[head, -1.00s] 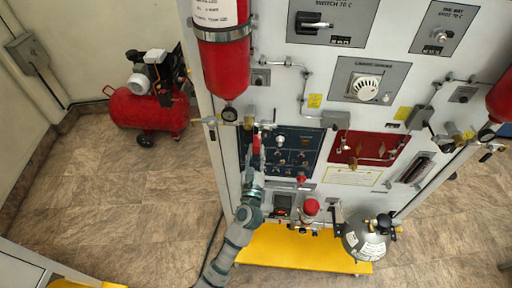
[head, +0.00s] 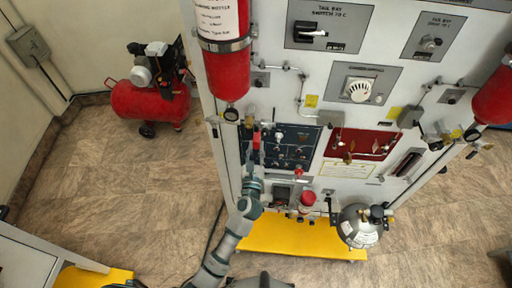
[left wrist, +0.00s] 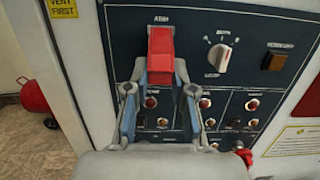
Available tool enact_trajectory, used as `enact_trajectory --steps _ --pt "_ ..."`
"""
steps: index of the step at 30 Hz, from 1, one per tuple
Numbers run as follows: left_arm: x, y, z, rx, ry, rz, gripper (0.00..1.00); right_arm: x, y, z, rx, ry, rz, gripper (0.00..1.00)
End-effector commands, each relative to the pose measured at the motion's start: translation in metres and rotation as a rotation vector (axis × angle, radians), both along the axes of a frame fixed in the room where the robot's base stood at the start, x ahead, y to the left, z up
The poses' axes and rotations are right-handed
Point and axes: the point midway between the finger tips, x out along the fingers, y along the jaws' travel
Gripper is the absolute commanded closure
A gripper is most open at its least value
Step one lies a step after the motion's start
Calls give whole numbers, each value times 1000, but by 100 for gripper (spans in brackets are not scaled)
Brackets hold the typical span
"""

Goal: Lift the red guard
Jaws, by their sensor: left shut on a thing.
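The red guard (left wrist: 160,45) is on the dark blue panel, below a small white label. In the left wrist view it stands out from the panel between my left gripper's fingers. My left gripper (left wrist: 160,82) is shut on it, one grey-blue finger on each side. In the head view the red guard (head: 257,139) shows small at the panel's left part, with my left gripper (head: 255,158) just below it. How far the guard is tilted, I cannot tell. My right gripper is not in view.
A white rotary knob (left wrist: 219,57) and an orange-brown button (left wrist: 273,62) sit right of the guard. A red cylinder (head: 224,70) hangs above. A yellow base plate (head: 290,238) and a grey tank (head: 357,225) are below. A red compressor (head: 150,100) stands on the floor left.

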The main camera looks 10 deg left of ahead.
Motion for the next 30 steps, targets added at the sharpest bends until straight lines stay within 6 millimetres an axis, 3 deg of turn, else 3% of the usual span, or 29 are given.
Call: enact_trajectory --steps 1,6,7,9,20,23,30 --pt "1 0 9 -2 -17 -1 100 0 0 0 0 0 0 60" --pt "1 0 9 -2 -17 -1 100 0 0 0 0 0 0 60" --pt "1 0 9 -2 -17 -1 71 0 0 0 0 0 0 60" --pt "1 0 8 -2 -15 -1 54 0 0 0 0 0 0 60" --pt "-3 0 2 0 -6 0 52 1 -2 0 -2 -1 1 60" --pt "-15 0 -1 -1 -3 -1 52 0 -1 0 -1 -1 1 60" --pt "-67 0 -11 0 -1 -1 52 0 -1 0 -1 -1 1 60"
